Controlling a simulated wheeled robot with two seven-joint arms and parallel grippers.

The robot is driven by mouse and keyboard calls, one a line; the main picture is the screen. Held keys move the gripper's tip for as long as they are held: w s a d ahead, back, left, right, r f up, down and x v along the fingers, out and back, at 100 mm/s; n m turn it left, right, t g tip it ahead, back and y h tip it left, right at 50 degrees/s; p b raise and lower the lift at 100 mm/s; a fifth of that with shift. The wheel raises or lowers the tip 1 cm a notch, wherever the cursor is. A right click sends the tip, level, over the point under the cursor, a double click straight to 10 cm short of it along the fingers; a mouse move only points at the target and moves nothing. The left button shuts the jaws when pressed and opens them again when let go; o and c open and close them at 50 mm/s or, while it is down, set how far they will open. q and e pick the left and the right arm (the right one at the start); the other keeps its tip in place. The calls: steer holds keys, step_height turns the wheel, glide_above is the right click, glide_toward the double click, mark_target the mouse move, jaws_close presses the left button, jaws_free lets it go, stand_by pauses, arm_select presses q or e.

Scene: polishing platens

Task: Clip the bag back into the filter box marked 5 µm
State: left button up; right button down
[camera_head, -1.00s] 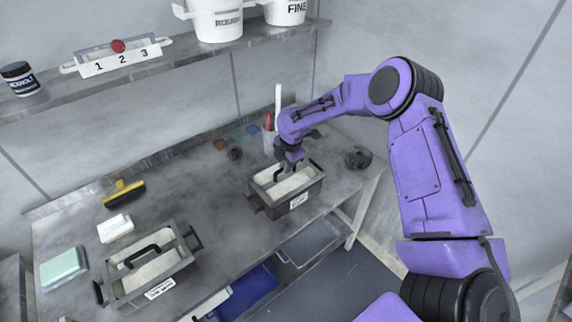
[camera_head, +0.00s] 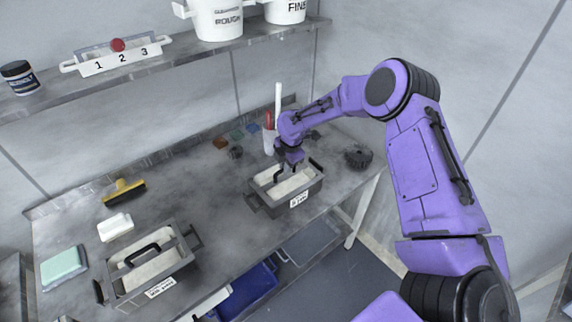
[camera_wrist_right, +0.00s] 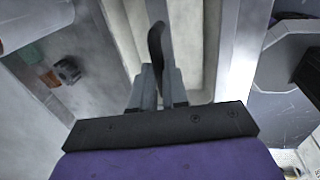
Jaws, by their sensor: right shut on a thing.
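A grey filter box (camera_head: 262,206) with a white front label stands on the bench under my right arm. Its label is too small to read. A pale bag (camera_head: 292,184) shows inside it; I cannot tell whether it is clipped in. My right gripper (camera_head: 284,168) is over the box, shut on a dark handle (camera_head: 277,176). The handle also shows between the fingers in the right wrist view (camera_wrist_right: 156,45), above the pale inside of the box. A second filter box (camera_head: 188,252) stands nearer at the left, with a black handle across it and an unclear label. My left gripper is out of view.
A green block (camera_head: 63,267), a white block (camera_head: 115,227) and a yellow-black brush (camera_head: 123,191) lie on the bench at left. A cup with tools (camera_head: 268,141) stands behind my gripper. A dark round thing (camera_head: 358,157) lies right of the box. Open bench (camera_head: 200,200) separates the boxes.

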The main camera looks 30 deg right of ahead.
stand_by(0.6)
steer(key=c, duration=0.6)
jaws_free()
step_height(320, 180, up, 7)
steer(key=p, duration=0.6)
steer(key=shift+p, duration=0.3)
jaws_close()
